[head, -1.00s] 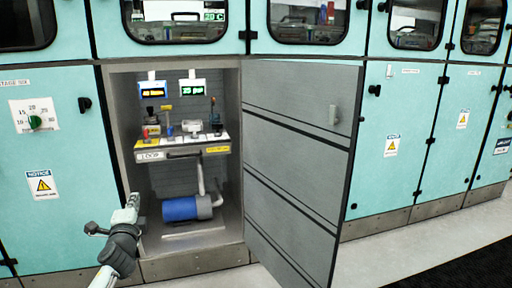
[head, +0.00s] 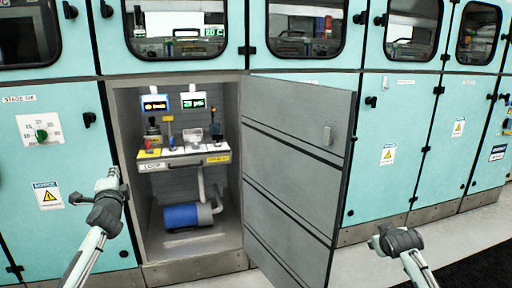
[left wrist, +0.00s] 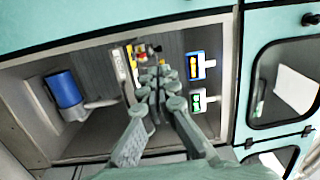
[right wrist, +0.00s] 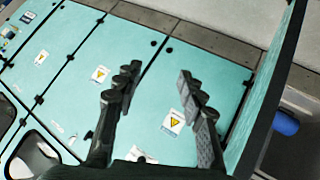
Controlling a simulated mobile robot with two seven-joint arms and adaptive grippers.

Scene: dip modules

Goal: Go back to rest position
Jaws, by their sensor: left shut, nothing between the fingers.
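My left gripper (head: 110,178) is raised in front of the left edge of the open cabinet (head: 126,150). In the left wrist view its fingers (left wrist: 158,75) are together with nothing between them, pointing toward the cabinet. My right gripper (head: 377,242) is low at the right, in front of the closed teal cabinets. In the right wrist view its fingers (right wrist: 157,78) stand apart and the gap is empty. Both grippers look clear of the cabinet and the door.
The grey cabinet door (head: 295,150) stands swung open between my two arms. Inside the cabinet are a shelf (head: 180,163) with small parts, two small displays and a blue cylinder (head: 182,216). Closed teal cabinets (head: 400,120) line the right. Light floor shows at the lower right.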

